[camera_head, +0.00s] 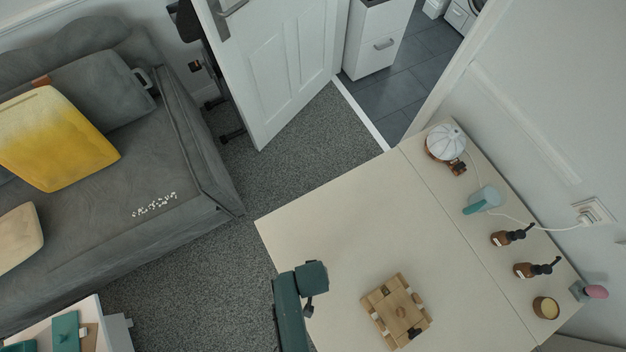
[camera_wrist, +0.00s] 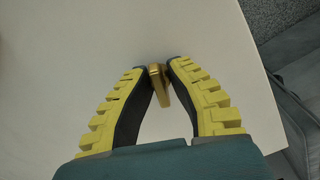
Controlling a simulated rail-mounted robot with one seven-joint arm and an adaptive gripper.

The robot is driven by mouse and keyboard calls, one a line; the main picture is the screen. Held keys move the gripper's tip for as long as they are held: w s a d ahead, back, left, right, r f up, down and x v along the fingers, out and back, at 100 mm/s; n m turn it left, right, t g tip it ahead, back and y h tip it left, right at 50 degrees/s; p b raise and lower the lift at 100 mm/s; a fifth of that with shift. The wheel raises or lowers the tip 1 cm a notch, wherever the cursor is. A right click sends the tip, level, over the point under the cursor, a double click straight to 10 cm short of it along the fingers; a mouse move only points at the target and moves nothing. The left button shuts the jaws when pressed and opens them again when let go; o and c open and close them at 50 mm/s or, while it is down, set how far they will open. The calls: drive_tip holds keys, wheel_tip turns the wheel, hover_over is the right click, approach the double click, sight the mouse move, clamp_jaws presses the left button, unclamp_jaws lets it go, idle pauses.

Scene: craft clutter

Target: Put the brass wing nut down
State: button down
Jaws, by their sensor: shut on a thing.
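In the wrist view my gripper (camera_wrist: 165,66) has its two yellow-and-black fingers closed at the tips on a small brass-coloured piece, the wing nut (camera_wrist: 160,84). Part of the wing nut is hidden between the fingertips. Behind it is the pale tabletop (camera_wrist: 75,60), and I cannot tell how far above it the nut is. In the head view my gripper (camera_head: 308,306) is small and dark over the left part of the table (camera_head: 350,225). The wing nut cannot be made out there.
A wooden tray-like piece (camera_head: 372,299) lies right of my gripper.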

drive_tip(key=shift+f, duration=0.15)
drive_tip(key=c, duration=1.1)
unclamp_jaws()
wheel_tip(320, 180, up, 12)
drive_tip(key=p, duration=0.2)
drive_tip(key=w+r+t+y, duration=0.1)
drive_tip(key=w+r+t, duration=0.9)
drive_tip(key=w+r, duration=1.35)
drive_tip(key=d+r+m+t, duration=0.1)
drive_tip(key=d+r+t, duration=0.15)
drive_tip(key=r, duration=0.75)
drive_tip(key=d+r+t, duration=0.1)
drive_tip(key=r+t, duration=0.3)
drive_tip(key=r, duration=0.6)
drive_tip(key=s+d+r+t, duration=0.1)
drive_tip(key=r+t, duration=0.1)
drive_tip(key=r, duration=0.4)
drive_tip(key=s+d+r+t+h, duration=0.1)
drive_tip(key=s+r, duration=0.1)
drive_tip(key=r, duration=0.4)
drive_tip(key=s+d+r+t, duration=0.1)
drive_tip(key=s+r+t, duration=0.1)
drive_tip(key=r, duration=0.4)
drive_tip(key=shift+r+t, duration=0.1)
drive_tip(key=shift+t, duration=0.25)
